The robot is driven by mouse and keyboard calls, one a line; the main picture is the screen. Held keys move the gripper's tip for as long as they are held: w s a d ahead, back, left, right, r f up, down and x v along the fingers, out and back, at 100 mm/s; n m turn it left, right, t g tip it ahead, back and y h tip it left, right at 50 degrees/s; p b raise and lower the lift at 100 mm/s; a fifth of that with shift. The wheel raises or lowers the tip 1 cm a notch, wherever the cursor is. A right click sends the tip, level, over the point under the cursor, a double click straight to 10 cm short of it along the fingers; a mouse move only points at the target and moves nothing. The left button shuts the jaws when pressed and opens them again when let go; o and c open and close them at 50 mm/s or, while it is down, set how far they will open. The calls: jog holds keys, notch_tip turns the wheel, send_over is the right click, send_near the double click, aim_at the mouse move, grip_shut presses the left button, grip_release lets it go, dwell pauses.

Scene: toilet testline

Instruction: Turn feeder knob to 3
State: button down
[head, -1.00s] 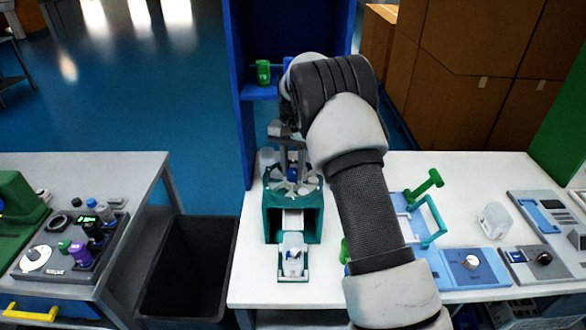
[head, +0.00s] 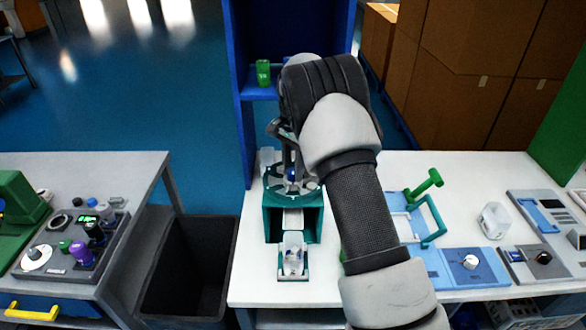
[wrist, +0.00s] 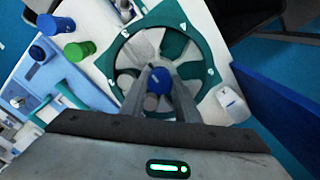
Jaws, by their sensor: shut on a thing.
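The feeder (head: 308,225) is a teal box on the white table, with a round grey-and-white segmented wheel (head: 276,186) on top. It also shows in the wrist view as a teal ring (wrist: 205,42) with pale vanes. A blue knob (wrist: 158,80) stands at the wheel's centre; in the head view a little of the knob (head: 292,174) shows. My gripper (wrist: 159,86) points down over the wheel, with its grey fingers on both sides of the knob, shut on it. I cannot read any number by the knob.
A small clear tray (head: 292,262) sits at the feeder's front opening. Green (wrist: 78,50) and blue (wrist: 52,25) cylinders stand close to the feeder. A blue shelf (head: 238,120) rises behind. A black bin (head: 190,270) stands left of the table.

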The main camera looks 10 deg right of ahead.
aim_at(293, 170)
jog(key=c, duration=1.4)
grip_release()
jog(key=shift+o, duration=0.2)
notch_tip(293, 170, up, 18)
jog(key=shift+f, duration=0.25)
